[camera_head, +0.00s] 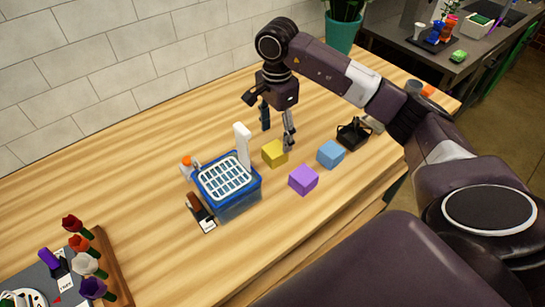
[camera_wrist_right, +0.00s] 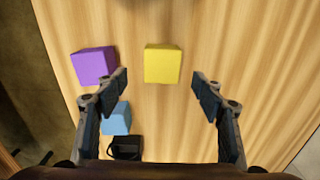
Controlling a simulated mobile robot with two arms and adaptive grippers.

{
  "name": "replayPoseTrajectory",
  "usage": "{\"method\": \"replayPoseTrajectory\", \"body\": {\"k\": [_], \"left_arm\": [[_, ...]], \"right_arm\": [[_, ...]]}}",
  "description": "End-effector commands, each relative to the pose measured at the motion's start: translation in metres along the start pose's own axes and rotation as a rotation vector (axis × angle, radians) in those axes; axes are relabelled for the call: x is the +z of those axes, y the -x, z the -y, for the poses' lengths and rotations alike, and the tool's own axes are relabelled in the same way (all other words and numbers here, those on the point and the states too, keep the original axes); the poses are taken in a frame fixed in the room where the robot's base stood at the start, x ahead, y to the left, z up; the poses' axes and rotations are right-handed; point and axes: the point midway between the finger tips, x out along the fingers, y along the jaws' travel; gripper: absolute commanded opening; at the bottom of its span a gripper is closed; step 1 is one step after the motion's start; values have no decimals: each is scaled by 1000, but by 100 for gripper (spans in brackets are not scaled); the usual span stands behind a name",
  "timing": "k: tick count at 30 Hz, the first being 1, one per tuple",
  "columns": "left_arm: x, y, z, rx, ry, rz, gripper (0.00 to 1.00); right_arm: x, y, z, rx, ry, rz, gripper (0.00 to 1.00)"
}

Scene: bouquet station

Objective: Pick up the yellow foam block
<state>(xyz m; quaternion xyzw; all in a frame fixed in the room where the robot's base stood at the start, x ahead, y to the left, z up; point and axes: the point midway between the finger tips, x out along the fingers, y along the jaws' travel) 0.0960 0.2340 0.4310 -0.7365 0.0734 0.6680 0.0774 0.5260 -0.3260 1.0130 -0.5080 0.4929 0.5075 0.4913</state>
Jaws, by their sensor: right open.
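The yellow foam block (camera_head: 274,153) sits on the wooden table, to the right of the blue basket. In the right wrist view the yellow block (camera_wrist_right: 163,64) lies ahead of the fingertips, between their lines and nearer the left finger's side. My right gripper (camera_head: 277,130) is open and empty, pointing down above the table just behind the yellow block. Its two fingers also show in the right wrist view (camera_wrist_right: 162,90), spread wide apart. My left gripper is not in view.
A purple block (camera_head: 303,180) and a light blue block (camera_head: 330,154) sit close by. A black holder (camera_head: 353,133) stands further right. The blue basket (camera_head: 236,206) with a white grid top stands left. A flower tray (camera_head: 117,272) is at lower left. The table's back left is clear.

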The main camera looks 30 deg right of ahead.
Motion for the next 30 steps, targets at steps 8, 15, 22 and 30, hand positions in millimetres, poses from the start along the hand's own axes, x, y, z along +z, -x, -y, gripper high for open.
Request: {"method": "replayPoseTrajectory", "body": {"k": [8, 15, 22, 30], "left_arm": [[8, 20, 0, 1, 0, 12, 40], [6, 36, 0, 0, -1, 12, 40], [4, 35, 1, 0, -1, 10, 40], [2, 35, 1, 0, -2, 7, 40]], "right_arm": [[4, -28, 1, 6, 1, 3, 62], [6, -63, 4, 4, 0, 2, 62], [6, -71, 5, 0, 1, 1, 62], [6, -70, 5, 0, 1, 2, 41]]}}
